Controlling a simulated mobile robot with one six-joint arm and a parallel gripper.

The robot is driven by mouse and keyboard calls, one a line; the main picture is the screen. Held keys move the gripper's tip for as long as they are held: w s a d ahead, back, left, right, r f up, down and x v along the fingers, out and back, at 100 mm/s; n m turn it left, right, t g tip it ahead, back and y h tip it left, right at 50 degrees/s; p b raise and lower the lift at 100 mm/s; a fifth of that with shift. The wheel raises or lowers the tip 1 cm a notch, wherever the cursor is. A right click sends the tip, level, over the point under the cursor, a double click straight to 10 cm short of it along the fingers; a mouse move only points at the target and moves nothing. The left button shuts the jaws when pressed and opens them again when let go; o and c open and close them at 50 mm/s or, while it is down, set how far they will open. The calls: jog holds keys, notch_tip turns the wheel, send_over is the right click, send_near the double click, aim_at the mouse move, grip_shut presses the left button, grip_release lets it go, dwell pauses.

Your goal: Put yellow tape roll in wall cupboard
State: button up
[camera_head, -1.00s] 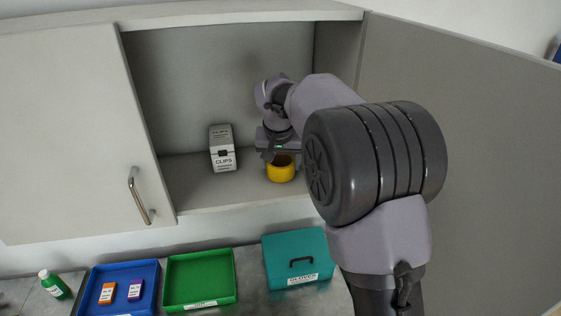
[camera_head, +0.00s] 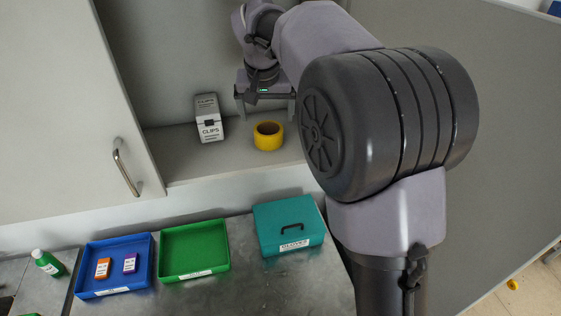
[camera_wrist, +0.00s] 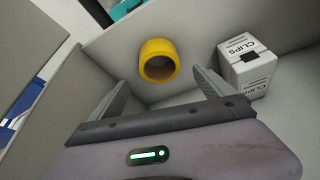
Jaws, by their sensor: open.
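The yellow tape roll (camera_head: 268,135) lies flat on the cupboard's shelf floor, right of the clips box. It also shows in the wrist view (camera_wrist: 159,60), beyond my fingertips. The wall cupboard (camera_head: 215,174) has its right door (camera_head: 500,130) swung open and its left door (camera_head: 60,110) shut. My gripper (camera_head: 266,108) is inside the cupboard, behind and above the roll in the head view. In the wrist view my gripper (camera_wrist: 160,80) has its fingers wide apart with nothing between them, clear of the roll.
A clips box (camera_head: 209,118) stands left of the roll. Below, the counter (camera_head: 240,290) holds a blue tray (camera_head: 105,291) with two small boxes, an empty green tray (camera_head: 195,250), a teal gloves case (camera_head: 289,224) and a green bottle (camera_head: 48,262).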

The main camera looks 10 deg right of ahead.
jog(key=s+r+t+y, duration=0.1)
jog(key=s+r, duration=0.1)
jog(key=s, duration=0.8)
jog(key=s+r+y, duration=0.1)
jog(key=s+r, duration=0.1)
jog(key=s, duration=0.7)
jog(key=s+a+f, duration=0.1)
jog(key=s+f, duration=0.2)
jog(key=s, duration=0.4)
jog(key=s+a+f+m+y, duration=0.1)
jog(key=s+f, duration=0.3)
jog(key=s, duration=0.4)
jog(key=shift+s+a+t, duration=0.25)
jog(key=shift+t, duration=0.05)
jog(key=shift+f, duration=0.2)
